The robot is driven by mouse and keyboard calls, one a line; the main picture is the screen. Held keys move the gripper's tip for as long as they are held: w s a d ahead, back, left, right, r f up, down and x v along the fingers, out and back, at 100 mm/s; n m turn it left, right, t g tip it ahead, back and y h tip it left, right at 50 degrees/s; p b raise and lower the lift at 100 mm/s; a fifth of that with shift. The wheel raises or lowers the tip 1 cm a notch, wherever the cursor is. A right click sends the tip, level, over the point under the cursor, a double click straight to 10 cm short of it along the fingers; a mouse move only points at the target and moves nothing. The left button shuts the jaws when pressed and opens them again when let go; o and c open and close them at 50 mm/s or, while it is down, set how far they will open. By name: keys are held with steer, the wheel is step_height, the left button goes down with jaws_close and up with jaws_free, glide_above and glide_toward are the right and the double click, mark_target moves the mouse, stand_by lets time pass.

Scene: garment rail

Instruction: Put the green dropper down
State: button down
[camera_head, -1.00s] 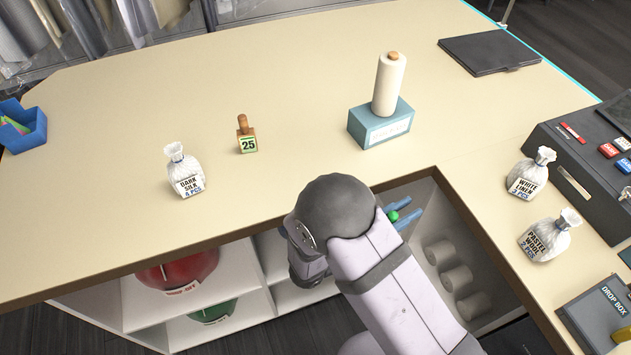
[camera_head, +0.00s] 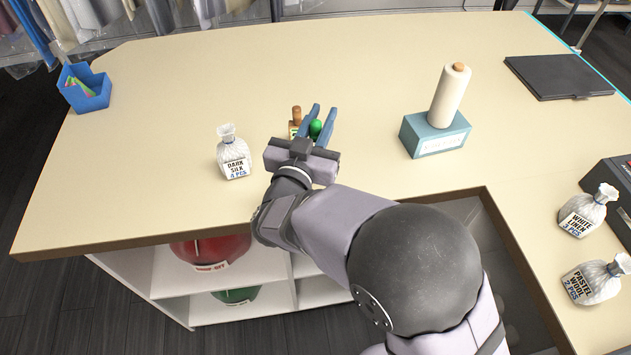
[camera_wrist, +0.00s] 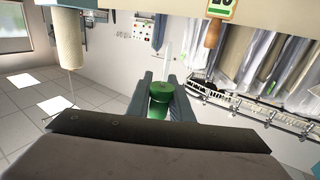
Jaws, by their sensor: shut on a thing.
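The green dropper (camera_head: 316,127) is between the blue fingers of my gripper (camera_head: 322,122), over the cream counter (camera_head: 220,75). In the wrist view the dropper (camera_wrist: 160,93) shows as a green cap with a pale, thin tip beyond it, and my gripper (camera_wrist: 161,92) is shut on it. I cannot tell from these views how high the dropper is above the counter. A small wooden-handled block (camera_head: 296,121), partly hidden by my gripper, stands just to its left.
A bag labelled DARK SILK (camera_head: 232,153) stands left of my gripper. A blue block with a white roll (camera_head: 436,133) stands to the right. A blue tray (camera_head: 85,90) is at the far left. The counter's back middle is clear.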

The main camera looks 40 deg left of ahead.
steer(key=shift+f, duration=0.15)
steer(key=shift+f+p, duration=1)
steer(key=shift+f, duration=3.8)
steer(key=shift+f, duration=0.2)
steer(key=c, duration=1.6)
jaws_free()
steer(key=shift+s, duration=0.25)
steer(key=shift+o, duration=0.2)
steer(key=shift+b+v, duration=1.65)
steer(key=shift+v, duration=1.75)
